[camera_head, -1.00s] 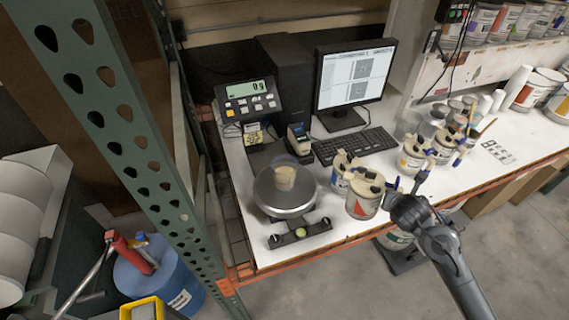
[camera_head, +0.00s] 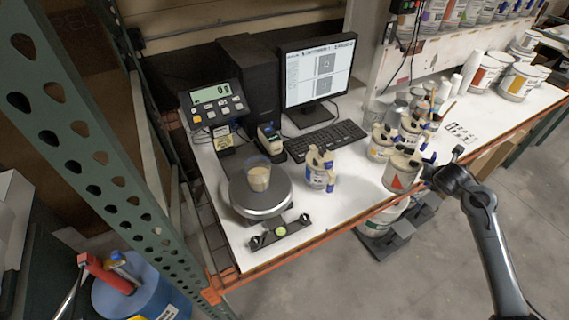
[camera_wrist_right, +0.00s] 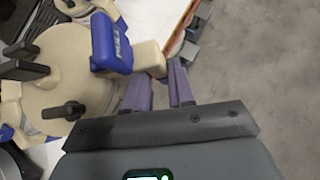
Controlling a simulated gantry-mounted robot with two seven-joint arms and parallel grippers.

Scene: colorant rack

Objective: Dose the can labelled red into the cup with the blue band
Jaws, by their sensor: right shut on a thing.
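The can with a red-orange triangle label (camera_head: 399,180) is at the front edge of the bench in the head view. My right gripper (camera_head: 430,172) is at its right side. In the right wrist view, my right gripper's fingers (camera_wrist_right: 160,88) are shut on the can's beige grip (camera_wrist_right: 150,58), beside a blue lever on the beige lid (camera_wrist_right: 62,95). I cannot tell whether the can is clear of the bench. My left gripper is not in view.
A blue-labelled can (camera_head: 318,178) stands between the scale and the red can. Several other cans (camera_head: 380,150) and cups are behind and right. A keyboard (camera_head: 325,140), monitor (camera_head: 318,75) and scale display (camera_head: 212,102) stand at the back. A green post (camera_head: 75,120) is left.

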